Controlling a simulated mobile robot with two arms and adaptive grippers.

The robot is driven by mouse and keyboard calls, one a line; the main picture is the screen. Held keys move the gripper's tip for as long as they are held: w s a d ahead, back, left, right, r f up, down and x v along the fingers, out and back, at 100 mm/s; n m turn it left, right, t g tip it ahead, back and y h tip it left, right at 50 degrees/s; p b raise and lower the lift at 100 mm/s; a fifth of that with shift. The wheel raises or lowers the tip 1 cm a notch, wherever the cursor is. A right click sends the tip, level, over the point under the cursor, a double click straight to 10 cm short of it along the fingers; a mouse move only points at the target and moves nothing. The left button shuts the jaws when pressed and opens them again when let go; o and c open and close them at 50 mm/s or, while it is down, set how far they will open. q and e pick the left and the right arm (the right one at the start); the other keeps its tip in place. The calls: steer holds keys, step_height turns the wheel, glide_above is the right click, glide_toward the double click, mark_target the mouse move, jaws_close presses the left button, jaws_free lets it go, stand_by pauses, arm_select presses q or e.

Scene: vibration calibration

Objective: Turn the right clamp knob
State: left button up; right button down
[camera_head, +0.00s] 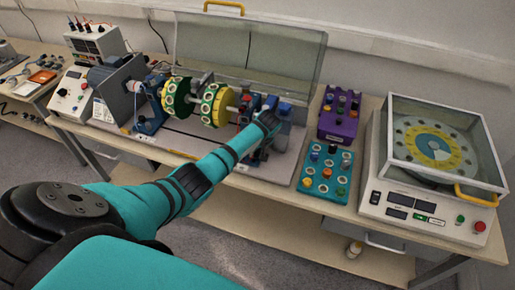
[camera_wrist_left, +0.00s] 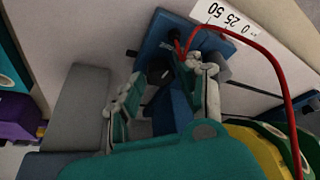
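The right clamp knob is most likely the small black knob (camera_wrist_left: 157,72) on a blue bearing block (camera_wrist_left: 178,48) in the left wrist view. My left gripper (camera_wrist_left: 163,75) has its two pale-padded fingers spread, with the knob between and just beyond the fingertips. I cannot tell whether a finger touches it. In the head view my left gripper (camera_head: 268,125) is at the right end of the rotor rig, mostly hidden by its own wrist, and the knob is hidden there. My right gripper is not in view.
A red cable (camera_wrist_left: 272,55) arches beside the block in the wrist view. The yellow rotor disc (camera_head: 218,105) and green disc (camera_head: 177,97) sit left of my gripper. A clear raised cover (camera_head: 290,60) stands behind. Teal (camera_head: 325,172) and purple (camera_head: 338,115) trays lie to the right.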

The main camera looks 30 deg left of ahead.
arm_select(q)
steer(key=shift+o, duration=1.2)
steer(key=shift+r, duration=0.1)
steer(key=v, duration=1.1)
steer(key=shift+r, duration=0.4)
steer(key=shift+d, duration=0.15)
